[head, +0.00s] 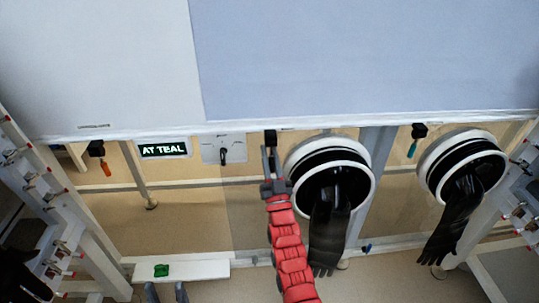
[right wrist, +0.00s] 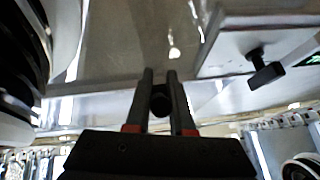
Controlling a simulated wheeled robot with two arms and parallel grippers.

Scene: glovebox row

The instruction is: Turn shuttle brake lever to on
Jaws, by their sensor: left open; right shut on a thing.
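A pale plate (head: 210,142) on the panel front carries a black lever (head: 223,156), whose handle hangs down in the head view. The lever (right wrist: 265,72) also shows at the right in the right wrist view, clear of my fingers. My right gripper (head: 269,160), on the red arm, is to the right of the plate, below a black block (head: 270,138). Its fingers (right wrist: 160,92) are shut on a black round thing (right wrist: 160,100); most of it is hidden. My left gripper (head: 166,291) is open at the bottom edge, with only its fingertips in view.
A sign (head: 164,149) reading "AT TEAL" is left of the plate. Black glove ports (head: 330,175) with hanging gloves are to the right. An orange-handled tool (head: 106,168) and a teal-handled one (head: 412,150) hang from black holders. A green object (head: 161,270) sits on a white ledge (head: 205,269).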

